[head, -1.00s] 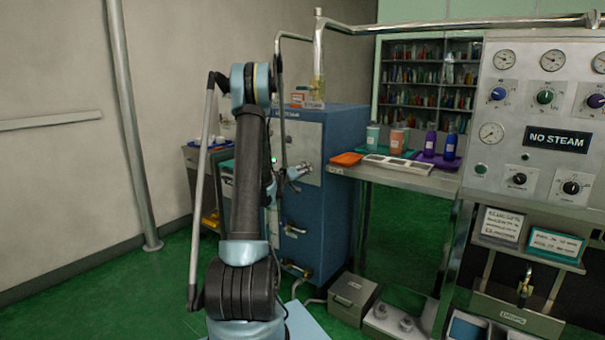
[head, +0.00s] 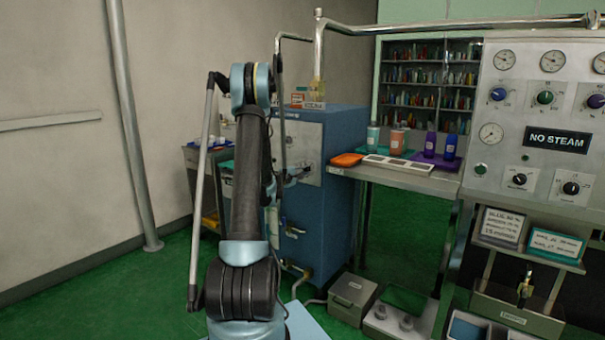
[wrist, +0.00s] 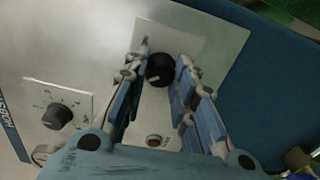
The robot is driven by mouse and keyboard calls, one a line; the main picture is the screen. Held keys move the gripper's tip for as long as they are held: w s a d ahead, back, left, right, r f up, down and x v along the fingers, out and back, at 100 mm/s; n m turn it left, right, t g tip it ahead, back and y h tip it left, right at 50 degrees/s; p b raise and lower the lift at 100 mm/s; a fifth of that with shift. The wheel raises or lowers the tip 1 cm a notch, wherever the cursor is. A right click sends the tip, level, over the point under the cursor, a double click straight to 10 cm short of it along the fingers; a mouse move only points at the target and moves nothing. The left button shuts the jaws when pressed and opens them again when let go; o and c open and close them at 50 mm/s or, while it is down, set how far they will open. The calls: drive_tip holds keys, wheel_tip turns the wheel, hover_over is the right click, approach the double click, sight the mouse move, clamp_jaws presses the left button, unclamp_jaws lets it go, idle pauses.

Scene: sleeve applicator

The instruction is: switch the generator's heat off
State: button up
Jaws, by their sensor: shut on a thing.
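The generator is a blue cabinet (head: 338,165) with a light metal front panel (head: 307,140). In the wrist view a black knob (wrist: 160,70) with a white pointer mark sits on a pale plate, between my fingers. My gripper (wrist: 168,75) is shut on this knob, one finger on each side; the mark slants to the lower left. A second dark knob (wrist: 58,116) with a printed scale is apart to the left. A small red lamp or button (wrist: 153,141) is below the held knob. In the head view my gripper (head: 303,173) is at the panel, small and partly unclear.
A metal bench (head: 420,182) with trays and cups stands right of the generator. A control panel (head: 545,110) reading "NO STEAM" is at far right. Pipes run above. A grey box (head: 352,292) is on the floor by the cabinet. Green floor is open at left.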

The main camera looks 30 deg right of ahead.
drive_tip(key=shift+a+n, duration=0.1)
drive_tip(key=shift+n, duration=1.4)
drive_tip(key=o, duration=1.1)
drive_tip(key=v, duration=1.1)
drive_tip(key=shift+s+a+f, duration=0.1)
drive_tip(key=shift+a, duration=0.3)
